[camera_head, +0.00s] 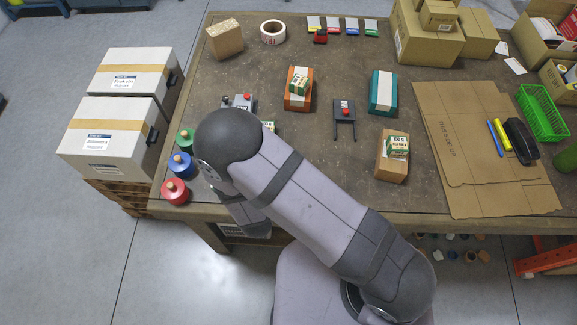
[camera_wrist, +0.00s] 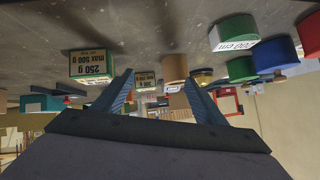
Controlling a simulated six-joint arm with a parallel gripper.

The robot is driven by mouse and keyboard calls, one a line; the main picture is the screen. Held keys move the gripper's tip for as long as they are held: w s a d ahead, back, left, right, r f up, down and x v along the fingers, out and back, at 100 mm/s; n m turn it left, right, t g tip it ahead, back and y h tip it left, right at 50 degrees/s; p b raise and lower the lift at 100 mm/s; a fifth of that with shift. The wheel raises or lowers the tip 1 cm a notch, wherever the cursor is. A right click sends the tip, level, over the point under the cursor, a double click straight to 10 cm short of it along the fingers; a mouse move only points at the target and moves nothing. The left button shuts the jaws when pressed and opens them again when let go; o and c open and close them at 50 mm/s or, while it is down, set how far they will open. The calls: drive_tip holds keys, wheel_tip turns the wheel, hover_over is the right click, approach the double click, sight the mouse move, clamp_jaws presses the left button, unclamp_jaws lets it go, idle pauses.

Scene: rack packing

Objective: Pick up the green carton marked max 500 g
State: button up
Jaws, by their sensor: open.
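In the wrist view, a green carton (camera_wrist: 91,65) with a pale face printed "max 500 g" and "250 g" is near the left finger, outside the gap between the fingers. My gripper (camera_wrist: 159,80) is open, with nothing held between its fingers. In the head view, a small part of a green and white carton (camera_head: 269,126) shows past my arm; its print is unreadable there. Other green and white cartons lie on an orange box (camera_head: 299,85) and on a cardboard box (camera_head: 397,147).
Green (camera_head: 185,138), blue (camera_head: 180,164) and red (camera_head: 175,191) knobbed weights stand at the table's left edge. A grey device (camera_head: 240,102) is just beyond my arm. A dark stand (camera_head: 345,117) and a teal box (camera_head: 382,92) are further right. Bare tabletop separates them.

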drive_tip(key=s+t, duration=0.1)
drive_tip(key=s+d+n+t, duration=0.1)
drive_tip(key=s+t, duration=0.1)
drive_tip(key=s+r+n+t+y+p, duration=0.1)
drive_tip(key=s, duration=0.1)
drive_tip(key=shift+d, duration=0.4)
drive_tip(key=d+f+h, duration=0.1)
drive_tip(key=d, duration=0.1)
drive_tip(key=d+f+t+h+b, duration=0.1)
drive_tip(key=d, duration=0.2)
drive_tip(key=d+h+b, duration=0.1)
drive_tip(key=d, duration=0.2)
drive_tip(key=shift+w+d+f+m+t, duration=0.1)
drive_tip(key=shift+d+f+m+t, duration=0.05)
drive_tip(key=shift+f+m+t, duration=0.2)
drive_tip(key=shift+w+f+p, duration=0.2)
drive_tip(key=shift+w+p, duration=0.2)
drive_tip(key=shift+w, duration=0.65)
drive_tip(key=shift+w+p, duration=0.5)
drive_tip(key=shift+w, duration=0.1)
drive_tip(key=shift+w+f+p, duration=0.25)
drive_tip(key=shift+w+p, duration=0.2)
drive_tip(key=shift+w, duration=0.55)
drive_tip(key=shift+w+f+p, duration=0.2)
drive_tip(key=shift+w+p, duration=0.2)
drive_tip(key=shift+w, duration=0.6)
drive_tip(key=shift+a, duration=0.2)
drive_tip(key=shift+c, duration=0.5)
drive_tip(key=c, duration=1.2)
